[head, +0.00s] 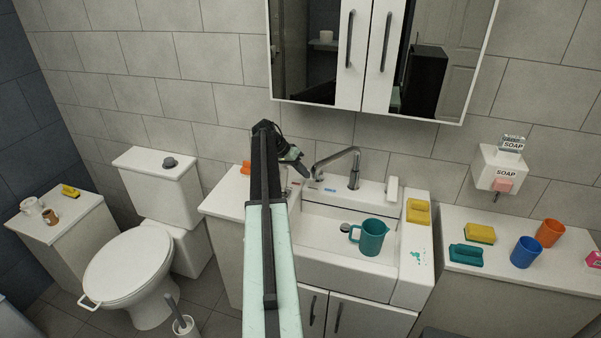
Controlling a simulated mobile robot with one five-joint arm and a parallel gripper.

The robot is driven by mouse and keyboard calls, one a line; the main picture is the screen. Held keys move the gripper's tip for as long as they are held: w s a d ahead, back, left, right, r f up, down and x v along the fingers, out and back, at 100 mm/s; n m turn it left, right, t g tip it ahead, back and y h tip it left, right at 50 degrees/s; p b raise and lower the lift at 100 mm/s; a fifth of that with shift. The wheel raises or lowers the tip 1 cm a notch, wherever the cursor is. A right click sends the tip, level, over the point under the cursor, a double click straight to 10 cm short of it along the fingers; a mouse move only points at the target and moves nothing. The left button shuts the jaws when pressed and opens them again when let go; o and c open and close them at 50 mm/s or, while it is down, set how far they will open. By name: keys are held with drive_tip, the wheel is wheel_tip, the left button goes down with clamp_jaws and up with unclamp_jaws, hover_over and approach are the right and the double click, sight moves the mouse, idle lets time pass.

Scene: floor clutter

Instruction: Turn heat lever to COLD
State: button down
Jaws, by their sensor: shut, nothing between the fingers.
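The sink (300,240) stands in the middle of the head view. Its dark tap (354,170) rises from the back ledge, with its spout reaching left. A small blue mark (330,190) shows on the ledge left of the tap's base. I cannot make out the heat lever clearly; my arm and gripper cover part of the ledge's left end. My gripper (302,172) is shut and empty, just left of the spout's end, above the ledge's left part. I cannot tell whether it touches anything.
A teal mug (371,238) stands in the basin. A yellow sponge (418,212) lies on the sink's right side. A mirror cabinet (365,100) hangs above. The right counter (470,220) holds sponges and cups, under a soap dispenser (497,168). A toilet (135,265) stands left.

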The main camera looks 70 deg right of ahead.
drive_tip(key=shift+s+a, duration=0.15)
drive_tip(key=shift+s, duration=0.15)
drive_tip(key=shift+w+r, duration=0.15)
drive_tip(key=shift+r, duration=0.1)
drive_tip(key=w+a+r+n+t+h+p, duration=0.1)
drive_tip(key=w+a+r+n+h+p, duration=0.25)
drive_tip(key=r+p, duration=0.5)
drive_tip(key=s+d+f+y+b, duration=0.1)
drive_tip(key=s+d+f+b, duration=0.2)
drive_tip(key=f+b, duration=0.5)
drive_tip(key=shift+s+f+y, duration=0.3)
drive_tip(key=shift+s+y, duration=0.05)
drive_tip(key=shift+s, duration=0.25)
